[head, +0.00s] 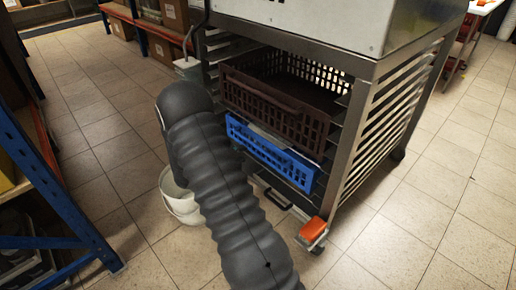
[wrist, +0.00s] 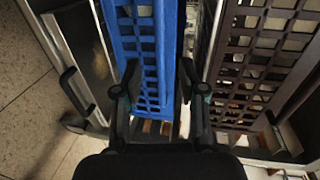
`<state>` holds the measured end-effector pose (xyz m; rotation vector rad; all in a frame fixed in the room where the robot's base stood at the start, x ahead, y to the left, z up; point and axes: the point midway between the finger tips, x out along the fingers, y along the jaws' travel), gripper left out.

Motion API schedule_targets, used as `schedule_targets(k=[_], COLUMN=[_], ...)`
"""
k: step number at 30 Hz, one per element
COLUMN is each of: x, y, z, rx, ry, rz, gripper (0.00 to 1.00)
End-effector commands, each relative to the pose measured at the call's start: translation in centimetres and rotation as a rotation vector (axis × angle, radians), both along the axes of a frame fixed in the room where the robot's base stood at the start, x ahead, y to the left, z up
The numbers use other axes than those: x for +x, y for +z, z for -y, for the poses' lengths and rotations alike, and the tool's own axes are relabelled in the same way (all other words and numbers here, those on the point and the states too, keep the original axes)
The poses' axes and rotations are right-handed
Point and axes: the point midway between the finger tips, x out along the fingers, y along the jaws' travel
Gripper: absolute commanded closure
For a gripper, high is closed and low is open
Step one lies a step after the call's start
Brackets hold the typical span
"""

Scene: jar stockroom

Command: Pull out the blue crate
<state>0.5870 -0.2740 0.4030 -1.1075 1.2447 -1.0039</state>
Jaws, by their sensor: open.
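The blue crate (head: 268,154) sits in the metal rack, below a brown crate, with its latticed front wall facing out. In the wrist view, which is turned sideways, the blue crate (wrist: 137,45) runs down the middle. My gripper (wrist: 158,72) is open there. Its left finger overlaps the crate's front wall and its right finger is by the crate's upper rim, beside the gap to the brown crate. I cannot tell whether either finger touches the crate. The gripper is hidden in the head view.
The brown crate (head: 275,108) is close above the blue one; it also shows in the wrist view (wrist: 255,60). A rack post (head: 347,150) stands at right. A white bucket (head: 181,200) is on the floor beside my arm. Blue shelving (head: 60,200) stands left. The floor right is clear.

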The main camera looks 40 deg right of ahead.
Motion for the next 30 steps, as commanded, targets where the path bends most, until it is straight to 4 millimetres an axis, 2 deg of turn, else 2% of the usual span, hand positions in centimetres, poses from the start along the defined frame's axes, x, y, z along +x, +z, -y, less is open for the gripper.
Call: schedule_targets(k=[1, 9, 15, 21, 29, 30], x=[0.0, 0.4, 0.6, 0.7, 0.7, 0.7], y=[-0.3, -1.2, -1.7, -1.8, -1.8, -1.8], z=[1.1, 5.8, 8.3, 9.2, 9.2, 9.2], rx=[0.001, 0.001, 0.001, 0.001, 0.001, 0.001], ry=[-0.004, -0.003, -0.002, 0.000, 0.000, 0.000], rz=[0.000, 0.000, 0.001, 0.001, 0.002, 0.002], gripper=[0.59, 0.59, 0.59, 0.59, 0.59, 0.69])
